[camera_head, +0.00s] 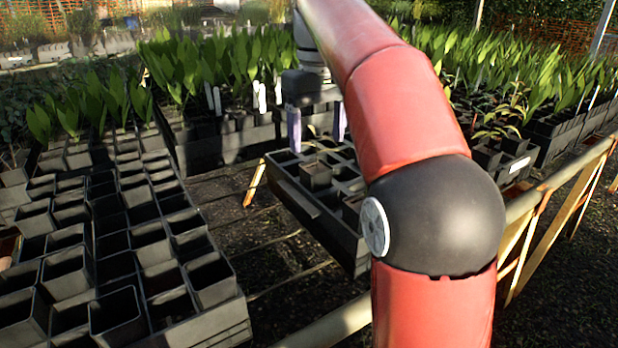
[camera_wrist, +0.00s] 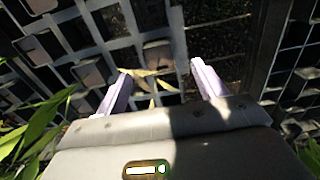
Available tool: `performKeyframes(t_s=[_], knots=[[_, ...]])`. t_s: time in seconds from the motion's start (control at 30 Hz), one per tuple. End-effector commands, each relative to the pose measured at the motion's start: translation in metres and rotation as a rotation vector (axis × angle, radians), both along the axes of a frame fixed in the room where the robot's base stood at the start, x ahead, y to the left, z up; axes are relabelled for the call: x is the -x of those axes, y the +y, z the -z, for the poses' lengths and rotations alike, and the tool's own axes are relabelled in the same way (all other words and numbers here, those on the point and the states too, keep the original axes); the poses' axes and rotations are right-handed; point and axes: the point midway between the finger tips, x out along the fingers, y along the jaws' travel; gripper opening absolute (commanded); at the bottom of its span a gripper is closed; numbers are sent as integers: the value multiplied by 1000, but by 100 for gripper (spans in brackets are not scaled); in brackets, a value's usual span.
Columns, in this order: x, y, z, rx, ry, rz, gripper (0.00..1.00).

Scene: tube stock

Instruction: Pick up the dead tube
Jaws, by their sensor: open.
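A plant with drooping, yellowish leaves (camera_wrist: 150,82) shows between my fingers in the wrist view; I take it for the dead tube's plant. In the head view its thin leaves (camera_head: 320,139) show between the fingers, at the far part of a black crate (camera_head: 305,208). The walls of its tube are mostly hidden. My gripper (camera_head: 316,135) is open, its two pale purple fingers pointing down over the crate. In the wrist view the gripper (camera_wrist: 160,70) has one finger on each side of the yellowish leaves; I cannot tell whether they touch.
A black tube (camera_head: 315,175) stands in the crate close to my gripper, among empty cells. Many empty black tubes (camera_head: 122,312) fill the left. Green seedlings (camera_head: 215,65) stand behind, and more grow at right. A rail (camera_head: 530,200) runs along the right side. Open wire bench lies left of the crate.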

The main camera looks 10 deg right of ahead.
Motion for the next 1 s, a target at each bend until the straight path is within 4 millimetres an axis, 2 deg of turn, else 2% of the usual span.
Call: performKeyframes(t_s=[0.33, 0.6, 0.93, 1.0], knots=[[-1, 0, 34, 0, 3, -1, 70], [-5, 0, 72, 1, 2, -1, 70], [-5, 0, 78, 0, 0, -1, 70], [-5, 0, 78, 0, 0, -1, 61]])
